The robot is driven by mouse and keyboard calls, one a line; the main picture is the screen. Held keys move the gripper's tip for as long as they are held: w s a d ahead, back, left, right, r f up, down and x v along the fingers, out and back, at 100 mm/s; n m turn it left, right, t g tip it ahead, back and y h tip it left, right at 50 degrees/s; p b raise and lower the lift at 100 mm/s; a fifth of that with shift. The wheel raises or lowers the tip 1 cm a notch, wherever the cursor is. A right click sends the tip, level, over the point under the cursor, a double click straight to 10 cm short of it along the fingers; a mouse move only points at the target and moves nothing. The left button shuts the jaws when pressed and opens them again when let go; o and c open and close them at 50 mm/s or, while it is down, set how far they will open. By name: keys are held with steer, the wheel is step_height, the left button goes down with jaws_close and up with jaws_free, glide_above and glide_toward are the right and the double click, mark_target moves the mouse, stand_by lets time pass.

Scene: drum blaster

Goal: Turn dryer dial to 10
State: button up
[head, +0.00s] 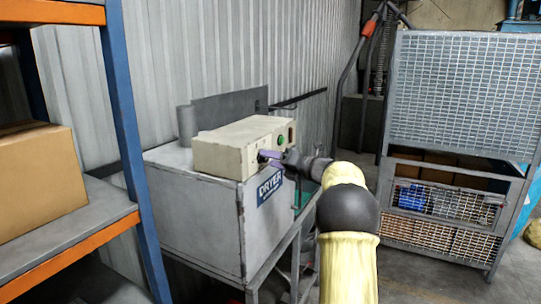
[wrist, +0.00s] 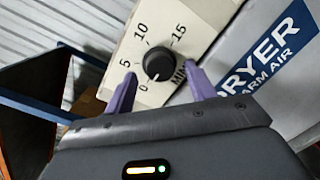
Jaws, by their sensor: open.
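The dryer dial (wrist: 158,63) is a round black knob on a cream panel (wrist: 203,22) marked 0, 5, 10 and 15. A small pale mark at its lower edge appears to point near 0. My gripper (wrist: 162,72) is open, with one purple finger on each side of the dial. I cannot tell whether either finger touches it. In the head view, my gripper (head: 269,158) is at the front of the cream control box (head: 225,148) and hides the dial. The box sits on the grey dryer cabinet (head: 195,215), which has a blue DRYER label (head: 270,187).
A green button (head: 280,140) is on the control box, right of my gripper. A blue and orange shelf with a cardboard box (head: 38,178) stands at the left. A wire mesh cage (head: 462,95) stands at the right, with bare floor in front.

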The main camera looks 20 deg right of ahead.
steer(key=shift+w+a, duration=0.3)
steer(key=shift+w, duration=0.3)
steer(key=c, duration=0.8)
steer(key=shift+c, duration=0.2)
